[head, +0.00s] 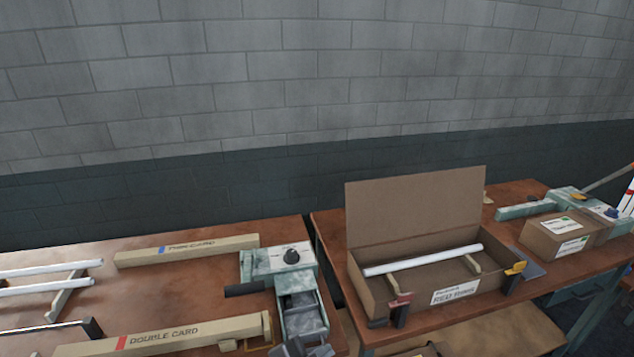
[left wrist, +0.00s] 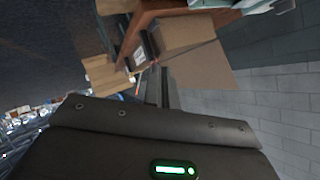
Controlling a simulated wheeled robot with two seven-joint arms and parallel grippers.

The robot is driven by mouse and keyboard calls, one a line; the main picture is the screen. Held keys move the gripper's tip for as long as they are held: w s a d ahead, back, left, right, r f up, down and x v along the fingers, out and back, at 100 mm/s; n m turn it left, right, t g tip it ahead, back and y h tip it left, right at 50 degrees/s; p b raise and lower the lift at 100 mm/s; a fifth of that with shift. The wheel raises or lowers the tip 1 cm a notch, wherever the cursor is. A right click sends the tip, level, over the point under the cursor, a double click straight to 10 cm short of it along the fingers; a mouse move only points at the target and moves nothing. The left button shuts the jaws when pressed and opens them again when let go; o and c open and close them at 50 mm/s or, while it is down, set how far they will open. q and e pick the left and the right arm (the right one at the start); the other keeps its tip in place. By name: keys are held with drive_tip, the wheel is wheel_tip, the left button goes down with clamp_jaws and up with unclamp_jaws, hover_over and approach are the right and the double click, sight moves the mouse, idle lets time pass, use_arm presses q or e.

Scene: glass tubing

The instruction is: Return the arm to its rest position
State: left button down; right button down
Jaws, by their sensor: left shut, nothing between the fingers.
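My left gripper (head: 300,347) shows only in part, dark grey at the bottom edge of the head view, just below the green-and-white device with a black knob (head: 291,257). It is shut and empty. In the left wrist view its dark fingers (left wrist: 157,88) reach up from the dark wrist housing, which fills the lower part. The rest of my left arm is out of the head view. My right gripper is in neither view.
An open cardboard box (head: 415,215) on the right table holds a white tube (head: 424,260) lying on supports. White tubes (head: 45,285) lie on a rack on the left table, near two long card-labelled bars (head: 188,250). A gap separates the tables.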

use_arm(q)
drive_tip(key=s+a+f+n+g+y, duration=0.35)
drive_tip(key=s+a+f+n, duration=0.35)
drive_tip(key=s+a, duration=0.45)
drive_tip(key=s+a+f+n+g+y, duration=0.3)
drive_tip(key=s+a+f+n+y, duration=0.45)
drive_tip(key=a, duration=0.65)
drive_tip(key=s+f+m+g+h+b, duration=0.1)
drive_tip(key=s+f+m+h+b, duration=0.2)
drive_tip(key=f, duration=2.5)
drive_tip(key=s+a+f+n+g, duration=0.1)
drive_tip(key=s+a+f, duration=0.2)
drive_tip(key=s+f, duration=1.1)
drive_tip(key=shift+s+f+p, duration=0.3)
drive_tip(key=shift+s, duration=0.75)
drive_tip(key=shift+w, duration=0.1)
